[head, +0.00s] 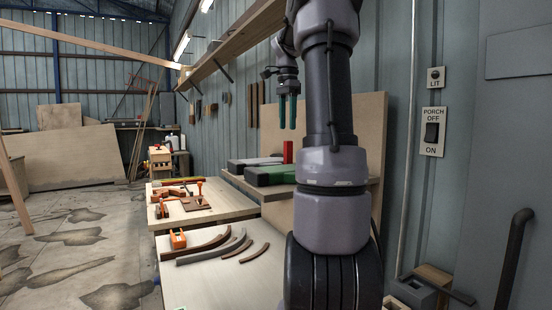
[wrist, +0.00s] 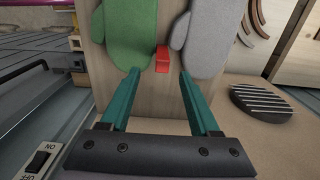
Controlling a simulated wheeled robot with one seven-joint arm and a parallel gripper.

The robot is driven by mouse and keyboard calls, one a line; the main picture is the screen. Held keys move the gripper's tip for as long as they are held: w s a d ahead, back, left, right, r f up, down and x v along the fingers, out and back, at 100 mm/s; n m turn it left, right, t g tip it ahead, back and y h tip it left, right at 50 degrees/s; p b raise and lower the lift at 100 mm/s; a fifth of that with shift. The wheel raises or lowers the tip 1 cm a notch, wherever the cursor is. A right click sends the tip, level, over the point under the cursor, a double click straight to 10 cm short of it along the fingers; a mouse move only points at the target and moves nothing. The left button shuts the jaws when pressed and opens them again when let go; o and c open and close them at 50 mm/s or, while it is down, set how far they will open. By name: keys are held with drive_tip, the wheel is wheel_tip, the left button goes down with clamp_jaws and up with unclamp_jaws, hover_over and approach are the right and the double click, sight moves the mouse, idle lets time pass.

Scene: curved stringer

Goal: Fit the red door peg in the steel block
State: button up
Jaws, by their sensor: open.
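The red peg (head: 288,152) stands upright on a wooden shelf, and in the wrist view (wrist: 162,59) it shows between a green and a grey mitten-shaped piece. My gripper (head: 288,127) points down above the peg, its teal fingers apart and empty. In the wrist view the fingertips (wrist: 158,72) lie to either side of the peg's line, and nothing is held. A grey block with a dark opening (head: 411,292) sits low at the right of the head view; I cannot tell for sure that it is the steel block.
The green piece (head: 270,175) and the grey piece (head: 250,162) lie close beside the peg. Curved strips (head: 215,246) and an orange tool (head: 177,239) lie on the lower bench. A dark ribbed disc (wrist: 262,103) lies right of the gripper. My arm hides part of the shelf.

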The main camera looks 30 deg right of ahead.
sight(288, 148)
wheel_tip(288, 148, down, 3)
drive_tip(key=shift+f, duration=0.2)
drive_tip(key=f, duration=0.4)
drive_tip(key=shift+w+d, duration=0.2)
drive_tip(key=shift+d, duration=0.1)
drive_tip(key=shift+f, duration=0.7)
clamp_jaws()
